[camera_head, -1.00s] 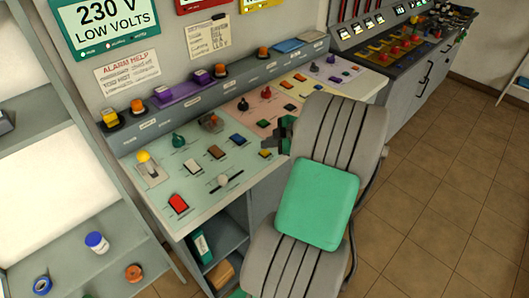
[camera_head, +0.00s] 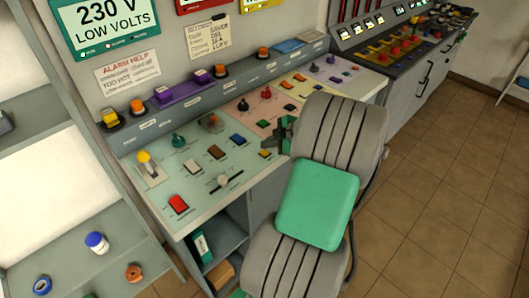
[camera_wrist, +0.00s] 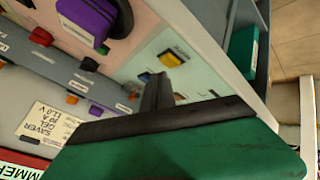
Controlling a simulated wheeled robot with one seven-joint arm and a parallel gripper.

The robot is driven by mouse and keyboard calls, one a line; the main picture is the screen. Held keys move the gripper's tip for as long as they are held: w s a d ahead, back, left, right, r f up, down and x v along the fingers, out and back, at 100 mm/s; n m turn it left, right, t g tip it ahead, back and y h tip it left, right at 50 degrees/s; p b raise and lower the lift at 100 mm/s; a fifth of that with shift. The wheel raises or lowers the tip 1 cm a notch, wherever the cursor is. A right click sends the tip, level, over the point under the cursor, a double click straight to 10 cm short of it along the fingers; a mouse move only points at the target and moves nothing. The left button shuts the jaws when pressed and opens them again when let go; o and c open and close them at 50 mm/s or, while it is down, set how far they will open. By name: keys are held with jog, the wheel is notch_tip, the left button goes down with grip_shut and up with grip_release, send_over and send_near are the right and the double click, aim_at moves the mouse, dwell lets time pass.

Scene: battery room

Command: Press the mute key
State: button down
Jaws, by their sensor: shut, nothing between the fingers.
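The control desk (camera_head: 190,222) has a sloped top with several coloured keys, knobs and levers. Its labels are too small to read, so I cannot tell which key is the mute key. On the pale green panel are a red key (camera_head: 178,204), a white key (camera_head: 193,167), a brown key (camera_head: 216,152), a blue key (camera_head: 238,140) and a yellow key (camera_head: 265,154). My gripper (camera_head: 281,136) is at the panel's right edge, partly hidden by my arm. In the wrist view my gripper (camera_wrist: 156,92) is shut and empty, with a yellow key (camera_wrist: 172,57) just beyond its tips.
Shelves (camera_head: 130,235) stand at the left. Another console (camera_head: 400,60) is at the back right. Tiled floor (camera_head: 440,200) is clear on the right.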

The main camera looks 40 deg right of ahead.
aim_at(267, 153)
jog(key=shift+f, duration=0.15)
jog(key=shift+f+b, duration=0.3)
jog(key=shift+b, duration=0.5)
jog(key=shift+f+b, duration=0.45)
jog(key=shift+b, duration=0.15)
dwell(0.5)
dwell(0.4)
jog(key=shift+r, duration=0.9)
jog(key=shift+r+p, duration=1.35)
jog(key=shift+r, duration=1.2)
